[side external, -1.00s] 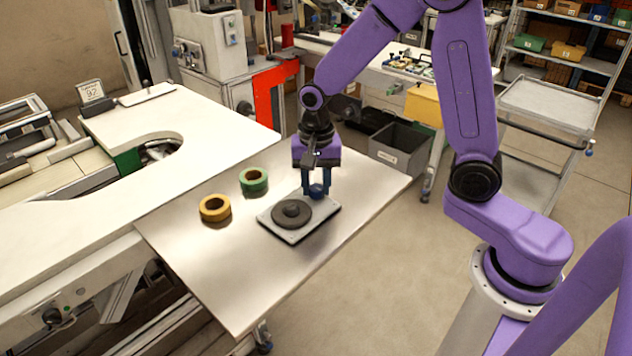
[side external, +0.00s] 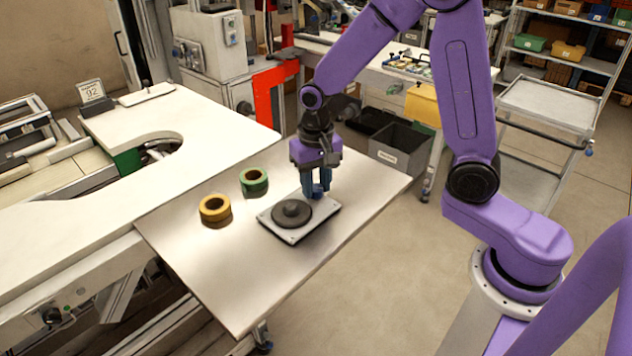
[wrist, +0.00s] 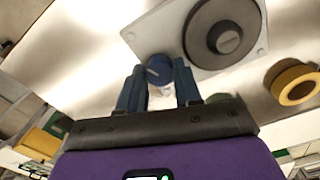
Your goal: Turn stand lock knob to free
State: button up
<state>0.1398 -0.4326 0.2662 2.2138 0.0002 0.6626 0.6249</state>
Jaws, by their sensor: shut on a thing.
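The stand (side external: 286,234) is a light grey plate with a dark round hub (side external: 291,212), lying on the metal table. In the wrist view the stand plate (wrist: 150,32) and hub (wrist: 222,35) are at the top. The blue lock knob (wrist: 158,69) sits at the plate's corner, between my two blue fingers. My gripper (side external: 316,186) points down over the far corner of the stand and is shut on the knob. It also shows in the wrist view (wrist: 159,76). The fingers hide much of the knob in the side view.
A yellow tape reel (side external: 215,210) and a green tape reel (side external: 254,181) lie left of the stand. The metal table (side external: 215,275) is clear in front of them. A grey bin (side external: 398,147) stands beyond the table's far right edge.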

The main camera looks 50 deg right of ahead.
aim_at(316, 187)
jog(key=n, duration=1.2)
jog(key=shift+n, duration=0.3)
dwell(0.4)
jog(key=o, duration=0.8)
jog(key=shift+c, duration=0.2)
jog(key=shift+r, duration=0.1)
notch_tip(316, 187, up, 17)
jog(key=shift+r, duration=0.15)
